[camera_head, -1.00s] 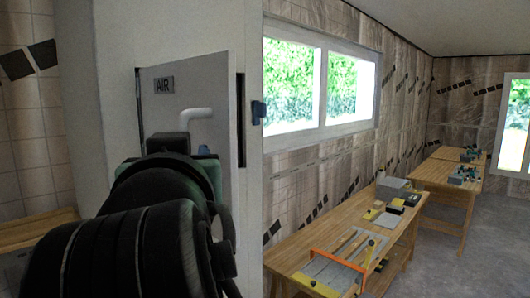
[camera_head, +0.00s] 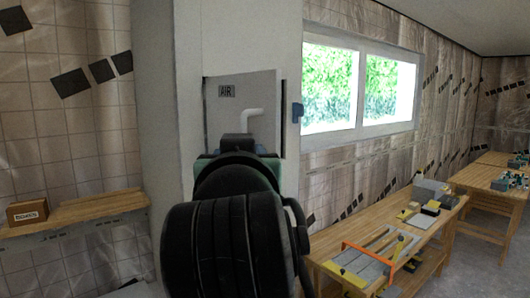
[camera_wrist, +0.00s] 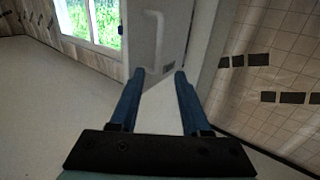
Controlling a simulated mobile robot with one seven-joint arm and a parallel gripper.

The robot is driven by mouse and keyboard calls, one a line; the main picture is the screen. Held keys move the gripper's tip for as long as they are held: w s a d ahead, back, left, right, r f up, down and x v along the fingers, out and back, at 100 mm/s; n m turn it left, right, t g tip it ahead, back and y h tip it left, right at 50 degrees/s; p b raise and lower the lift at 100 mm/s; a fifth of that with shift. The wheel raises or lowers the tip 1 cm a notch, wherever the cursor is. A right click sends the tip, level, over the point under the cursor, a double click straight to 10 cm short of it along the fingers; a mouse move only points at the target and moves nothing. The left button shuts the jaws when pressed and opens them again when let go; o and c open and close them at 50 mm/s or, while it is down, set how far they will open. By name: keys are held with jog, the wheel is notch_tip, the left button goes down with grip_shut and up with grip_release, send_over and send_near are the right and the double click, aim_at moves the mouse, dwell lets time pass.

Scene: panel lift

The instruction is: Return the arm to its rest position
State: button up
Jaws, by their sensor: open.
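My gripper (camera_wrist: 160,72) shows in the wrist view with its two blue fingers spread and nothing between them. A grey panel (camera_head: 265,92) marked AIR with a white pipe-like handle (camera_head: 251,115) is set in the front of a pale column. The fingers look apart from both.
A wooden shelf (camera_head: 75,213) with a small brown box (camera_head: 27,213) is on the left tiled wall. A workbench (camera_head: 440,228) with tools and an orange-framed tray stands at the right below a window. Another bench (camera_head: 490,200) is farther back. Open floor shows in the wrist view.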

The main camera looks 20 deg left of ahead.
jog(key=s+d+f+m+t+h+b, duration=0.1)
jog(key=s+d+m+t+h+b, duration=0.3)
jog(key=s+d+t+b, duration=0.6)
jog(key=s+d+h+b, duration=0.1)
jog(key=s+d+h, duration=0.1)
jog(key=s+d, duration=0.2)
jog(key=shift+d+f+t+h, duration=0.2)
jog(key=shift+d+t+h, duration=0.2)
jog(key=shift+d, duration=0.9)
jog(key=shift+a, duration=0.1)
